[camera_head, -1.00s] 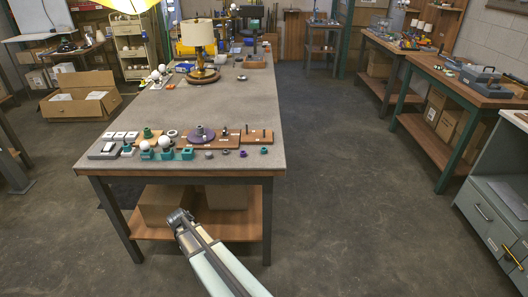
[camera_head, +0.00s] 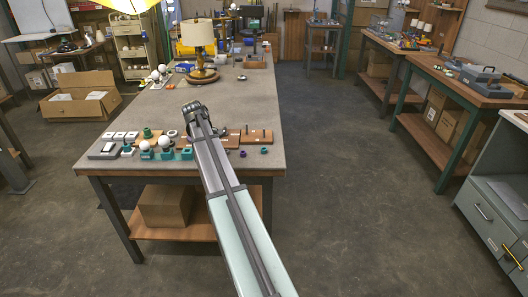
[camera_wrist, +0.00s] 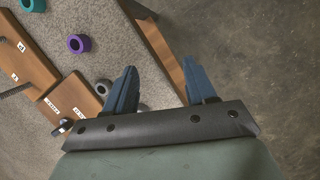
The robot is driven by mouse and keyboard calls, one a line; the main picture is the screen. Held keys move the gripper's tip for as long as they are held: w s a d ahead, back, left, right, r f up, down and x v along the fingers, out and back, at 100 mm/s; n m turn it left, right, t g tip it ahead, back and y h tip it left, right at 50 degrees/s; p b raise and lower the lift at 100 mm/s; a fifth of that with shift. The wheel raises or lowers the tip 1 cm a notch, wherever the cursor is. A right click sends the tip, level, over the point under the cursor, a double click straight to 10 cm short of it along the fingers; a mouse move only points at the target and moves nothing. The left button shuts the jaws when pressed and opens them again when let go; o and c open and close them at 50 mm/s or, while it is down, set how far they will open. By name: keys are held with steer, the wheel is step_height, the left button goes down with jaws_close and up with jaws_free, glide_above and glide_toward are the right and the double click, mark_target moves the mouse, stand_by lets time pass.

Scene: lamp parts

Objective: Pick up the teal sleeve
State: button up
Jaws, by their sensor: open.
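In the wrist view a teal piece (camera_wrist: 33,4) is cut by the top left edge, beyond the purple ring (camera_wrist: 79,44). It looks like the same sleeve. My gripper (camera_wrist: 160,70) is open with nothing between its blue fingers, apart from the sleeve and above the table's edge. In the head view my arm's end (camera_head: 193,108) is raised over the table. The fingers cannot be made out there.
Wooden boards with pegs (camera_head: 256,136) stand left of and behind the rings. Grey rings (camera_wrist: 103,87) lie near a board and my left finger. A teal holder with white bulbs (camera_head: 166,154) stands at front left. The table lamp (camera_head: 200,45) is farther back.

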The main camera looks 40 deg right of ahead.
steer(key=s+d+r+n+t+y, duration=0.15)
steer(key=d+r, duration=0.35)
steer(key=d, duration=0.5)
steer(key=s+d+r+n+t+y, duration=0.1)
steer(key=s+d+r+n, duration=0.3)
steer(key=d, duration=0.6)
steer(key=m, duration=0.2)
glide_above(264, 150)
steer(key=w, duration=0.1)
step_height(264, 150, down, 8)
steer(key=shift+r, duration=0.25)
steer(key=shift+s+d+f, duration=0.1)
steer(key=shift+d+f, duration=0.05)
steer(key=shift+f, duration=0.75)
steer(key=shift+s+d+f, duration=0.1)
steer(key=shift+d+f, duration=0.1)
steer(key=shift+f, duration=0.7)
steer(key=shift+s+d+f, duration=0.1)
steer(key=shift+d+f, duration=0.05)
steer(key=shift+f, duration=0.75)
jaws_close()
